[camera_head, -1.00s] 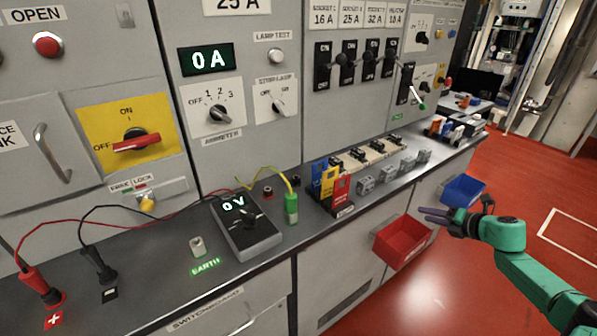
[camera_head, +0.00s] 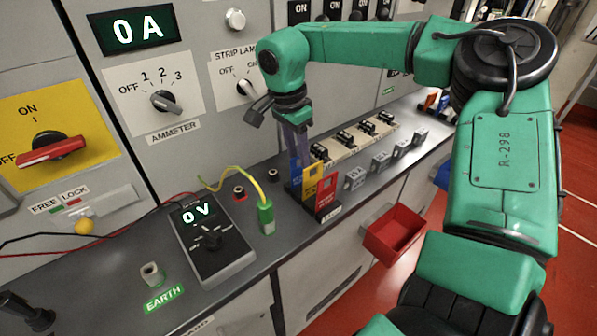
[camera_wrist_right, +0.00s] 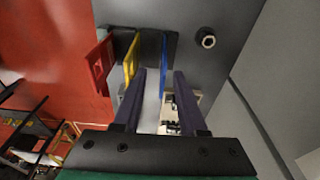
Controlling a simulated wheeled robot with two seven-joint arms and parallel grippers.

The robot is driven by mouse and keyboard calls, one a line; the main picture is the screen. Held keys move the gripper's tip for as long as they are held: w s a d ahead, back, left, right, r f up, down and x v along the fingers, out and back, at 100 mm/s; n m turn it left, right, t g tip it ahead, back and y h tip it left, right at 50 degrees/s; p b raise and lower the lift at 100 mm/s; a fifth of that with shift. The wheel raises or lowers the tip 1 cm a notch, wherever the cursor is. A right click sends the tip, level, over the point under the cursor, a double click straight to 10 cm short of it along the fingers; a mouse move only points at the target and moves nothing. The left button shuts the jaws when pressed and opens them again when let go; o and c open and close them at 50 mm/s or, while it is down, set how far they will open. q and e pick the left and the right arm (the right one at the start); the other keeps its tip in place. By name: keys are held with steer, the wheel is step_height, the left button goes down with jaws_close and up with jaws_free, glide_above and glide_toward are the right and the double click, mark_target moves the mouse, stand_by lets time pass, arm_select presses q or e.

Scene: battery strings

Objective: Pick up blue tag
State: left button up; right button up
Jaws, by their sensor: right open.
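The blue tag (camera_head: 296,178) stands upright in a dark holder on the grey bench, beside a yellow tag (camera_head: 309,181) and a red tag (camera_head: 327,190). My right gripper (camera_head: 296,150) points down right above the blue tag. In the right wrist view the gripper (camera_wrist_right: 160,72) is open, and the blue tag (camera_wrist_right: 164,62) shows edge-on between the lines of its two fingers. The yellow tag (camera_wrist_right: 130,57) lies outside the left finger. I cannot tell whether a finger touches the blue tag. My left gripper is not in view.
A meter (camera_head: 212,243) reading 0 V and a green plug (camera_head: 266,217) with a yellow lead stand left of the tags. The panel wall rises close behind. Grey blocks (camera_head: 356,178) sit to the right. A red bin (camera_head: 393,233) hangs at the bench front.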

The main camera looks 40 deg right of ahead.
mark_target(300, 169)
steer(key=f, duration=0.1)
steer(key=f+p, duration=0.1)
steer(key=f, duration=0.1)
steer(key=d+f, duration=0.1)
steer(key=f, duration=0.1)
steer(key=shift+w+f, duration=0.1)
steer(key=shift+w+d+f, duration=0.1)
steer(key=shift+f, duration=0.35)
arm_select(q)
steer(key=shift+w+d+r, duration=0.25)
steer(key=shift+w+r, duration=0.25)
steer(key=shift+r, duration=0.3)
arm_select(e)
steer(key=shift+r, duration=0.1)
jaws_close()
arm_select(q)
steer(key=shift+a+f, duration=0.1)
arm_select(e)
step_height(300, 169, up, 20)
